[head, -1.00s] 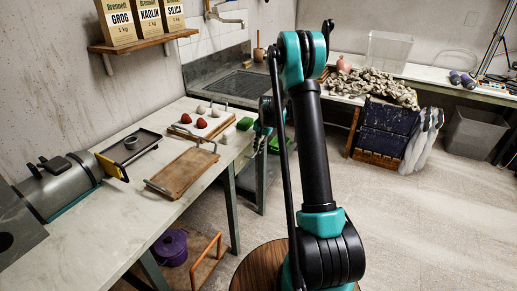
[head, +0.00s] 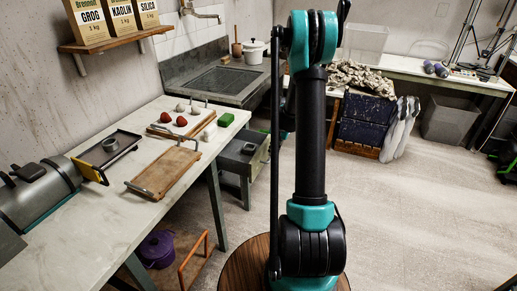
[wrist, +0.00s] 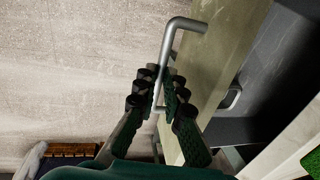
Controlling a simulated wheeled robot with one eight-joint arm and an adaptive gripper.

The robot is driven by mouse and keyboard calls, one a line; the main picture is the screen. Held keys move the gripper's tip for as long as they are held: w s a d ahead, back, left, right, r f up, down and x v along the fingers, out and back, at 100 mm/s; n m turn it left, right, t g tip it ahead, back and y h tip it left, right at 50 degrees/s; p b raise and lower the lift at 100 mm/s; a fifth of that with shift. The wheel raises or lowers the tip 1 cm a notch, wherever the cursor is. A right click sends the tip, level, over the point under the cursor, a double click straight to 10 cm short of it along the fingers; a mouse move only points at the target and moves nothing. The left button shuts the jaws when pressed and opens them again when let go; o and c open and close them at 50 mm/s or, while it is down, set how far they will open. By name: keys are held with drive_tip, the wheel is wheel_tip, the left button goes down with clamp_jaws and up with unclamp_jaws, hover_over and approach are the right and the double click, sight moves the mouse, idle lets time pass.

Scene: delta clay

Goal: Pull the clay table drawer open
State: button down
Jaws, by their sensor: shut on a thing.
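The clay table (head: 150,205) runs along the left wall in the head view. Its grey drawer (head: 235,160) stands out from the table's far end, open at the top, with a small dark item (head: 249,149) inside. In the wrist view the pale drawer front (wrist: 222,55) carries a bent metal bar handle (wrist: 170,50). My gripper (wrist: 163,88) is shut on this handle, with its dark fingers on both sides of the bar. In the head view my arm hides the gripper and the handle.
On the table are a wooden board (head: 167,170), red and pale lumps, a tray (head: 108,150) and a green block (head: 226,120). A purple pot (head: 157,249) sits below. A round wooden stool (head: 246,268) is close by my arm.

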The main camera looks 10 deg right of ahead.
drive_tip(key=s+d, duration=0.5)
drive_tip(key=d, duration=0.2)
drive_tip(key=shift+s+d, duration=0.3)
drive_tip(key=shift+d, duration=0.1)
drive_tip(key=c, duration=1.9)
unclamp_jaws()
drive_tip(key=r, duration=0.4)
drive_tip(key=s+d+r, duration=0.1)
drive_tip(key=r, duration=0.3)
drive_tip(key=d+r, duration=0.1)
drive_tip(key=r, duration=0.2)
drive_tip(key=shift+s+r, duration=0.2)
drive_tip(key=shift+r, duration=0.2)
drive_tip(key=shift+a, duration=0.1)
